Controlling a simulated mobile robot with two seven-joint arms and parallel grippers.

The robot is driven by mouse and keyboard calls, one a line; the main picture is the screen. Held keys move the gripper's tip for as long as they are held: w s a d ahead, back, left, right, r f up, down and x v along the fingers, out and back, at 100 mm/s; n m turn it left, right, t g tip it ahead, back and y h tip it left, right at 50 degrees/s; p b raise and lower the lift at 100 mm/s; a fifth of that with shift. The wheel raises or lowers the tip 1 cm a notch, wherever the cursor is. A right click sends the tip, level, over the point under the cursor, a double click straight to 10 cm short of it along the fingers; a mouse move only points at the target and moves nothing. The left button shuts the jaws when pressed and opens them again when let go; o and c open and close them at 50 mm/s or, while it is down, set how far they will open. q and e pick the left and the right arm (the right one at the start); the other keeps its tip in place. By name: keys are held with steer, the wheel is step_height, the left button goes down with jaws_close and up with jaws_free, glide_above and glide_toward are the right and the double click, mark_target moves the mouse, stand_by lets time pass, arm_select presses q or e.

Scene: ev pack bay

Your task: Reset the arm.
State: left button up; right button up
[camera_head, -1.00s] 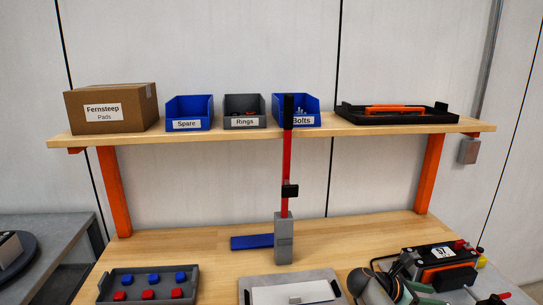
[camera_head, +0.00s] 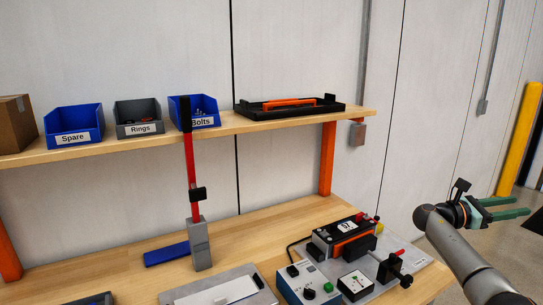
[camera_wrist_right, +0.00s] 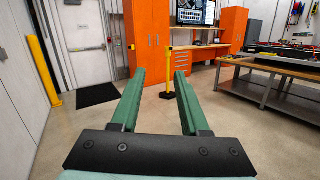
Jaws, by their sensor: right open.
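My right gripper (camera_head: 518,208) is at the right of the head view, off the bench's right end. Its two green fingers are apart with nothing between them. In the right wrist view the open fingers (camera_wrist_right: 158,80) point out over the open floor towards orange cabinets. My left gripper is not in view. A red lever (camera_head: 191,165) with a black top stands upright on a grey block on the wooden bench (camera_head: 248,232).
The shelf (camera_head: 90,148) holds bins and a black tray (camera_head: 250,112). A battery unit (camera_head: 343,234) and a control box (camera_head: 308,287) sit on the bench's right part. A yellow post (camera_head: 526,135) stands at far right; another yellow post (camera_wrist_right: 168,75) stands ahead on the floor.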

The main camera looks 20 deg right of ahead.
steer(key=w+a+f+n+t, duration=0.2)
steer(key=w+f+t, duration=0.2)
steer(key=f+t, duration=0.25)
steer(key=w+a+f+n+t, duration=0.2)
steer(key=w+f+t, duration=0.2)
steer(key=f+t, duration=0.3)
steer(key=a+f+t+y, duration=0.4)
steer(key=a+f+y, duration=0.3)
steer(key=a+f, duration=0.6)
steer(key=s+a+f+m+y, duration=0.2)
steer(key=s+a+f+y, duration=0.2)
steer(key=a, duration=0.4)
steer(key=s+a+f+m+y, duration=0.1)
steer(key=s+a+f+y, duration=0.35)
steer(key=a, duration=0.35)
steer(key=s+a+f+m+y, duration=0.25)
steer(key=s+a+f, duration=0.2)
steer(key=a, duration=0.45)
steer(key=s+a+f+m+t+y, duration=0.1)
steer(key=a+m, duration=0.6)
steer(key=a, duration=1.1)
steer(key=shift+s+f+y, duration=0.2)
steer(key=shift+s+y, duration=0.1)
steer(key=shift+y, duration=0.1)
